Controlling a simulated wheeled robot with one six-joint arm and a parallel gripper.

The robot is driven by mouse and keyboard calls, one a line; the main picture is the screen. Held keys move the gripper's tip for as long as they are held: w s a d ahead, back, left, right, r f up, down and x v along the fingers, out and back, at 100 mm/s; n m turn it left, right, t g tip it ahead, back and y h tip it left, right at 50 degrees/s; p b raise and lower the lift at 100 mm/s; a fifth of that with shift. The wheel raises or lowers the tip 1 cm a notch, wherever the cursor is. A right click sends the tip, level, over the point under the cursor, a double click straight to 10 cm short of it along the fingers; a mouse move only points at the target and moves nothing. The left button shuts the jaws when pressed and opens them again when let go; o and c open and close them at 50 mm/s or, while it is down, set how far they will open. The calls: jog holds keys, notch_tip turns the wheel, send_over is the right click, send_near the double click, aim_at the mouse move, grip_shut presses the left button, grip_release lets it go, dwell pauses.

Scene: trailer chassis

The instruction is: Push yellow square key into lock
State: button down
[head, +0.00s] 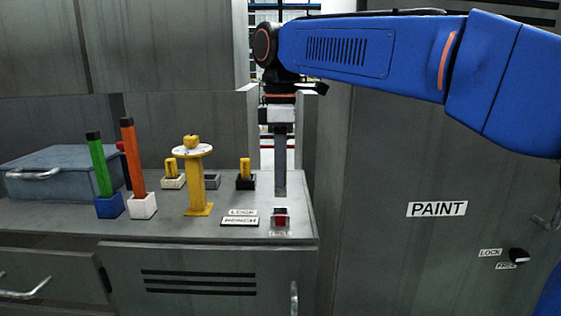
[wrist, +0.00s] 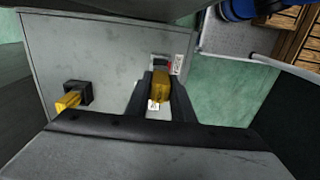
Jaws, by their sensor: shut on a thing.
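My gripper (head: 281,192) points straight down at the right front corner of the bench top. In the wrist view its fingers (wrist: 160,82) are shut on a yellow key (wrist: 161,90). In the head view the fingers hide this key. A small block with a red front (head: 281,219) and a white label sits just below the fingertips; it also shows in the wrist view (wrist: 161,60), just beyond the key. I cannot tell whether the key touches it. White LOCK (head: 243,212) and BENCH (head: 240,221) labels lie left of it.
Another yellow key stands in a black holder (head: 246,184); another is in a white holder (head: 173,183). A grey holder (head: 211,181) looks empty. A yellow post (head: 198,190) with a white disc, orange and green sticks, and a blue-grey box (head: 65,172) stand left. A PAINT cabinet (head: 385,240) stands right.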

aim_at(280, 196)
jog(key=shift+f, duration=1.5)
jog(key=shift+f, duration=1.85)
dwell(0.5)
jog(key=c, duration=1.5)
grip_release()
jog(key=shift+o, duration=0.2)
notch_tip(280, 196, up, 17)
jog(key=shift+r, duration=0.15)
